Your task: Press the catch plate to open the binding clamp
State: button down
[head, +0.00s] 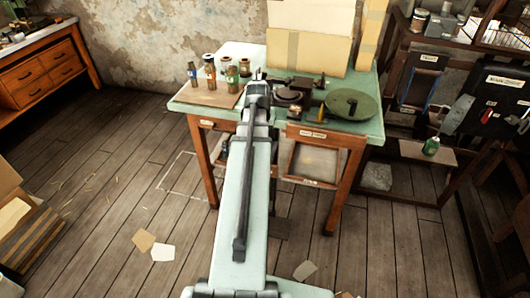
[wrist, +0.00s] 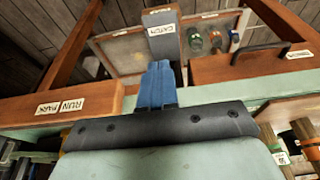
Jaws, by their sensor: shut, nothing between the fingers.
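My gripper (wrist: 158,72) shows in the wrist view as blue fingers held together, with nothing between them. In the head view my gripper (head: 259,76) is over the back middle of the pale green table (head: 228,52), left of a dark press (head: 291,94) with a round green wheel (head: 351,104). My arm hides part of the table. I cannot make out the binding clamp.
Several small bottles (head: 210,70) stand on a board at the table's left. A large cardboard panel (head: 310,50) stands behind the press. A dark rack (head: 430,80) is at the right. A wooden cabinet (head: 40,72) is far left. Floor left of the table is mostly clear.

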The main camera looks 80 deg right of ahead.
jog(key=shift+f, duration=0.15)
jog(key=x, duration=1.1)
jog(key=shift+a+f, duration=0.1)
jog(key=shift+f, duration=1.25)
jog(key=shift+f, duration=1.55)
jog(key=shift+r, duration=0.4)
jog(key=v, duration=1.3)
jog(key=shift+d+r, duration=0.35)
jog(key=shift+r, duration=0.05)
